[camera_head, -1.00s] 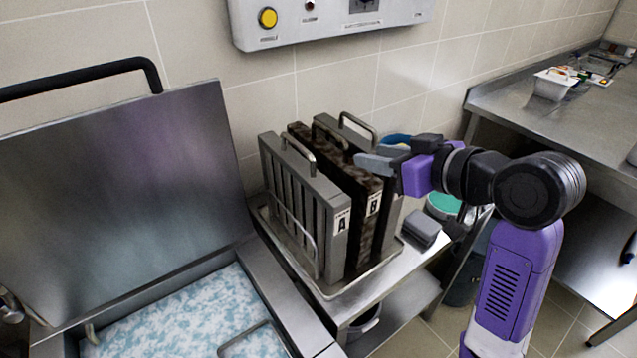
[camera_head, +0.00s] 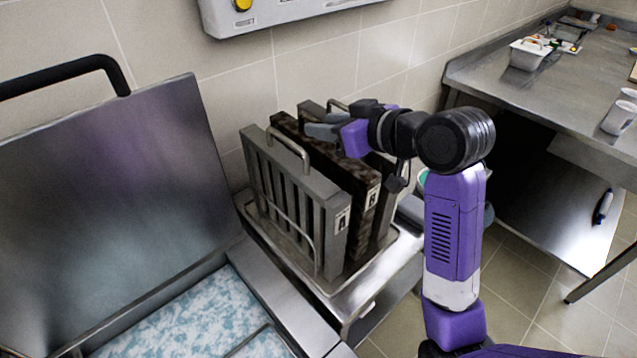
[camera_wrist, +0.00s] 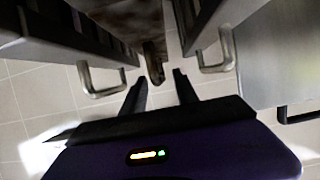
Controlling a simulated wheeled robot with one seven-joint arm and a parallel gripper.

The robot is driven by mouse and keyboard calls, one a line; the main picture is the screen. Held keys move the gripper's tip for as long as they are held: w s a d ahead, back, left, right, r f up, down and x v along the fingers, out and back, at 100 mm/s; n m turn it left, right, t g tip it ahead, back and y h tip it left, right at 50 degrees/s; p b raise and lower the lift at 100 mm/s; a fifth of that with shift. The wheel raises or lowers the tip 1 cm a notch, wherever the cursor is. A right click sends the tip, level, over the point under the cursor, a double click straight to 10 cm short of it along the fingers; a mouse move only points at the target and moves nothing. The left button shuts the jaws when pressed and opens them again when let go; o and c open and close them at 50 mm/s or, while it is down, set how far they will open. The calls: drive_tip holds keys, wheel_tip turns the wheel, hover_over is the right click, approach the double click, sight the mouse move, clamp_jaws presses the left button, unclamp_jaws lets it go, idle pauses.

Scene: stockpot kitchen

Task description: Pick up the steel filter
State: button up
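Several flat filters stand upright side by side in a rack. A grey steel filter labelled A (camera_head: 334,235) is at the front, with a bar handle on top. A dark brown, mottled filter labelled B (camera_head: 358,215) stands in the middle; it also shows in the wrist view (camera_wrist: 118,18). Another grey filter (camera_head: 384,222) is behind it, mostly hidden. My gripper (camera_head: 318,130) is over the top of filter B and hides its handle in the head view. In the wrist view my gripper (camera_wrist: 160,80) is open, with filter B's brown handle (camera_wrist: 154,62) ahead between its fingertips. I cannot tell whether they touch.
The wire rack sits in a tray (camera_head: 345,296) on a steel stand. A fryer with blue-white contents (camera_head: 205,318) and a raised lid (camera_head: 110,190) is at left. A wall control box (camera_head: 280,12) hangs above. A steel counter (camera_head: 545,95) is at right.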

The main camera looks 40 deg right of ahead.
drive_tip(key=shift+x, duration=1.2)
clamp_jaws()
idle(0.4)
drive_tip(key=shift+r, duration=0.15)
